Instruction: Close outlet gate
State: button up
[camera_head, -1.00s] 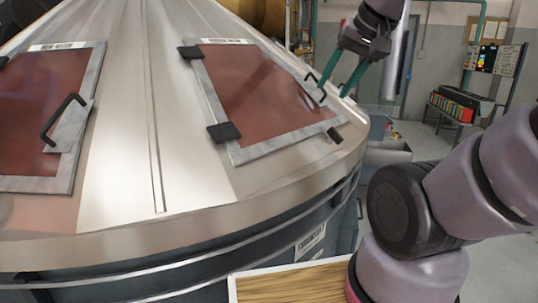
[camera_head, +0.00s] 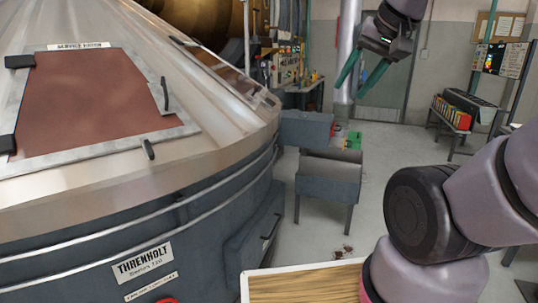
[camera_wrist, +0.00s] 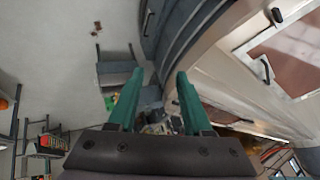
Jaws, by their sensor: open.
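My gripper (camera_head: 352,92) is open and empty, high at the upper right of the head view. Its two green fingers also show in the wrist view (camera_wrist: 159,74), apart with nothing between them. The large round machine (camera_head: 130,235) fills the left of the head view, with a conical metal top and a Threnholt plate. A grey box with a dark handle (camera_head: 270,226) juts from its lower right side. I cannot tell whether this is the outlet gate, as no part in view reads as that name.
A brown service hatch (camera_head: 90,103) with a handle lies flat on the cone. A grey open-topped bin on legs (camera_head: 328,182) stands right of the machine. A shelf of coloured items (camera_head: 455,112) is at the far right. Grey floor (camera_head: 400,150) lies clear between.

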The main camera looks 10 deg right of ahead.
aim_at(335, 142)
jog(key=i+l, duration=0.15)
jog(key=l, duration=0.3)
jog(key=i+l, duration=0.1)
jog(key=l, duration=0.3)
jog(key=i+l, duration=0.15)
jog(key=l, duration=0.3)
jog(key=i+l, duration=0.15)
jog(key=l, duration=0.3)
jog(key=i+l, duration=0.15)
jog(key=l, duration=0.25)
jog(key=i+l, duration=0.1)
jog(key=l, duration=0.35)
jog(key=i+l, duration=0.15)
jog(key=l, duration=0.3)
jog(key=i+l+u, duration=0.25)
jog(key=i+l, duration=0.75)
jog(key=l, duration=0.1)
